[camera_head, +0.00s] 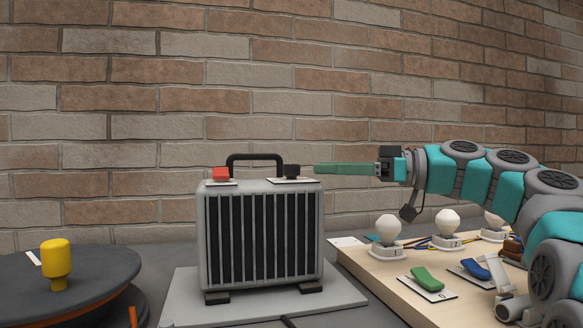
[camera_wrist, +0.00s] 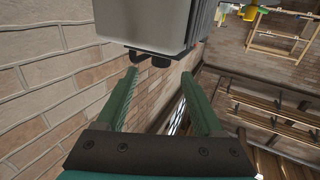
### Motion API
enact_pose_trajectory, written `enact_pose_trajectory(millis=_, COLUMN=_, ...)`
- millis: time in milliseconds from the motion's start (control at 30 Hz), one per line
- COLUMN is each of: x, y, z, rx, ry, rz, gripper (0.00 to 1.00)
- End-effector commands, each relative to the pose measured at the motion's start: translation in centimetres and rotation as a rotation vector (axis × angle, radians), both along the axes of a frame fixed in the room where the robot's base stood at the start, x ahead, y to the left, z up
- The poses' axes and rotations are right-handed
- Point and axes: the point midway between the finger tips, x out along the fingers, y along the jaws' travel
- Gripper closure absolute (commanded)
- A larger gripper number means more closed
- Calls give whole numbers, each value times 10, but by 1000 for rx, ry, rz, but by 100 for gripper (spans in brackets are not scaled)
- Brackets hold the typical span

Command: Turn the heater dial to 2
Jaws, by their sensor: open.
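The grey heater (camera_head: 262,236) stands upright on a flat grey board, with a dark slatted front. Its small black dial (camera_head: 291,171) sits on a white plate at the top right. A red switch (camera_head: 220,174) is at the top left, with a black carry handle (camera_head: 254,157) between. My gripper (camera_head: 318,168) points left at about dial height, its green fingertips just right of the dial with a small gap. In the wrist view my gripper (camera_wrist: 158,78) is open and empty, with the dial (camera_wrist: 160,62) beyond and between the fingertips. The dial's setting is too small to read.
A wooden board (camera_head: 385,272) at the right carries several white bulbs (camera_head: 447,223), a green switch (camera_head: 427,279) and a blue switch (camera_head: 476,269). A dark round table (camera_head: 100,268) with a yellow knob (camera_head: 56,264) is at the left. A brick wall (camera_head: 300,75) stands behind.

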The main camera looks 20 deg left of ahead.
Motion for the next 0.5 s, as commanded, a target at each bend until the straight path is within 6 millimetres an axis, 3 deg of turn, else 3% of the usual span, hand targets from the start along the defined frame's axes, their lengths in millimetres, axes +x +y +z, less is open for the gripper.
enact_pose_trajectory(millis=500, x=-6, y=67, z=0, rx=-3, ry=3, rz=2, gripper=31)
